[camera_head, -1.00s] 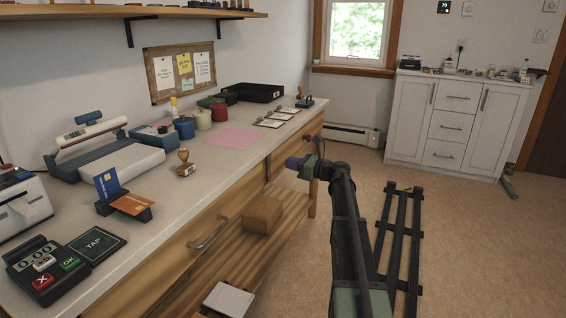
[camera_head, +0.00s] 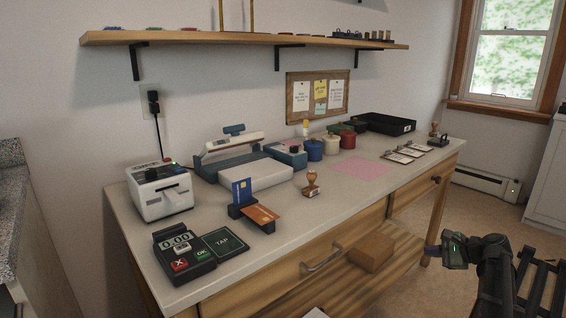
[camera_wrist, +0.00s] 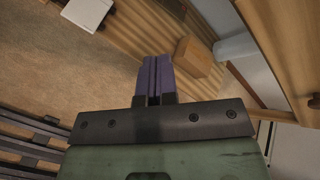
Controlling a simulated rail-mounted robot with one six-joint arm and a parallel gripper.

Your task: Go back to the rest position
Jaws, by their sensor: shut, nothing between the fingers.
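My gripper (camera_head: 434,252) is at the right of the head view, in front of the counter's right part and over the floor, apart from the counter. In the wrist view its two purple fingers (camera_wrist: 155,78) are pressed together with nothing between them. My arm reaches in from the lower right of the head view.
The counter (camera_head: 130,215) holds a card terminal (camera_head: 182,254), a card stand (camera_head: 252,212), a stamp (camera_head: 311,184), several pots and a black tray (camera_head: 385,123). A cardboard box (camera_head: 371,252) sits on the lower shelf below the drawer handle. Open floor lies to the right.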

